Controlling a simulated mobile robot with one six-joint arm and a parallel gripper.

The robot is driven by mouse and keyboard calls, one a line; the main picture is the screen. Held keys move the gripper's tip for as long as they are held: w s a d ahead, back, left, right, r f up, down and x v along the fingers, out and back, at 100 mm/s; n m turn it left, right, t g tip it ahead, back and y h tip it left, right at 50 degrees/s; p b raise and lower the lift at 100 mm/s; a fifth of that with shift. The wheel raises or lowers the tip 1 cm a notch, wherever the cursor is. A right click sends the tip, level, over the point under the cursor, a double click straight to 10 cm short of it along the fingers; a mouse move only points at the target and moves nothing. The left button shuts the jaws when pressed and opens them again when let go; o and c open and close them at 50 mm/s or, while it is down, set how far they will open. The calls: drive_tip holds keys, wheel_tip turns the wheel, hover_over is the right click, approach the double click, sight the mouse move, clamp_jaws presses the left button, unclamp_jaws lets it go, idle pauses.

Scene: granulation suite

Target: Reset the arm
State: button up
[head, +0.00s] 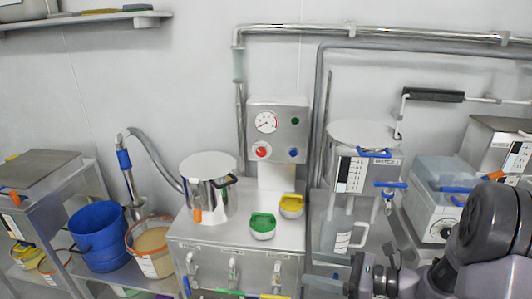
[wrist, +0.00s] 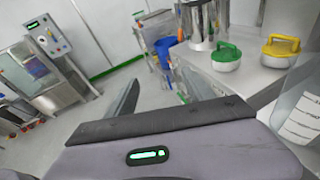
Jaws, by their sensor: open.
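My arm (head: 480,250) reaches in from the lower right of the head view, in front of the bench on the right. My gripper (wrist: 154,72) shows in the wrist view with its two fingers spread apart and nothing between them. In the head view the gripper is low at the bottom edge, and its fingertips are hard to make out. In the wrist view the steel bench with a green-handled lid (wrist: 226,56) and a yellow-handled lid (wrist: 281,48) lies to the right of the fingers, apart from them.
A steel pot (head: 208,188) and a control box (head: 278,130) stand on the middle bench. A clear jug (head: 337,235) stands near my arm. A blue bucket (head: 98,238) and a tub of powder (head: 150,243) are at left. Open floor (wrist: 110,90) shows in the wrist view.

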drive_tip(key=s+a+r+n+g+h, duration=0.3)
drive_tip(key=s+a+r+n, duration=0.1)
drive_tip(key=s+n, duration=0.35)
drive_tip(key=s+a+r+n+g+h, duration=0.35)
drive_tip(key=s+a+n, duration=0.2)
drive_tip(key=s, duration=0.25)
drive_tip(key=s+d+r+n+t+h, duration=0.4)
drive_tip(key=s+n+t+h, duration=0.1)
drive_tip(key=n, duration=0.2)
drive_tip(key=shift+d, duration=0.3)
drive_tip(key=shift+s, duration=0.15)
